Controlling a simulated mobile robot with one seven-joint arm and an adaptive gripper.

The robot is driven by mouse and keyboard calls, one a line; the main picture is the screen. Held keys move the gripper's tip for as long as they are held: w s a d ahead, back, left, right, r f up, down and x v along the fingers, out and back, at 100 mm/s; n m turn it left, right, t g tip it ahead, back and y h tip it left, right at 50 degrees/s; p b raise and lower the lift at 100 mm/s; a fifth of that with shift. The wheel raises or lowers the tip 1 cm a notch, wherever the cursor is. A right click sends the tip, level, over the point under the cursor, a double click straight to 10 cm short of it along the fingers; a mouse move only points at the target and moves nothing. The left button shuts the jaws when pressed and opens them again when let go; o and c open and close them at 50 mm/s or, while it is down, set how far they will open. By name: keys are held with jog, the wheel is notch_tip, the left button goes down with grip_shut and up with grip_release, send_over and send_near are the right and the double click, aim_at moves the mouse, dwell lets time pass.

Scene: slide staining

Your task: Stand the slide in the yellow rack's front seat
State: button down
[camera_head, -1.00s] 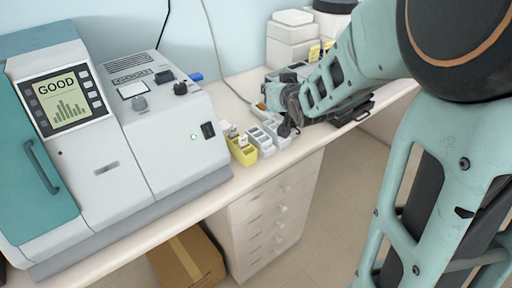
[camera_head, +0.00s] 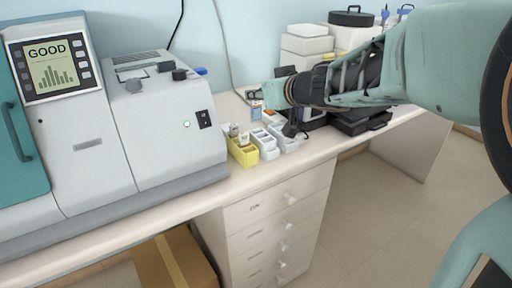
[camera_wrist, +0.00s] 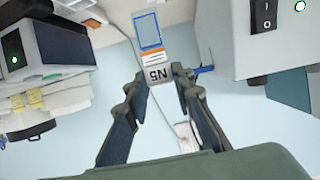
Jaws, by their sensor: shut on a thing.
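My gripper (camera_head: 258,96) is above and behind the small racks in the head view. In the wrist view my gripper (camera_wrist: 158,78) is shut on the slide (camera_wrist: 151,40), gripping its grey end marked N5. The slide has orange stripes and a blue-framed patch, and points away from the fingers. In the head view the slide (camera_head: 256,111) is tiny and seems to hang below the fingers. The yellow rack (camera_head: 245,159) stands near the bench's front edge, below and left of my gripper. Small pale pieces stand in its back part; its front part looks empty.
White racks (camera_head: 270,152) stand close against the yellow rack's right. The grey machine (camera_head: 160,140) with a GOOD screen is close on the left. A dark device (camera_head: 362,121) and stacked white boxes (camera_head: 305,45) are at the right and back.

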aim_at(242, 149)
jog(key=shift+n+g+y, duration=0.3)
jog(key=shift+n+y, duration=0.2)
jog(key=f+b, duration=0.4)
jog(key=s+a+f+b, duration=0.1)
jog(key=f+b, duration=0.3)
jog(key=a+f+b, duration=0.1)
jog(key=f+b, duration=0.3)
jog(key=f, duration=0.1)
jog(key=shift+s+f+b, duration=0.1)
jog(key=shift+s+b, duration=0.25)
jog(key=c, duration=2.1)
grip_release()
jog(key=shift+f, duration=0.15)
jog(key=o, duration=0.4)
jog(key=shift+o, duration=0.2)
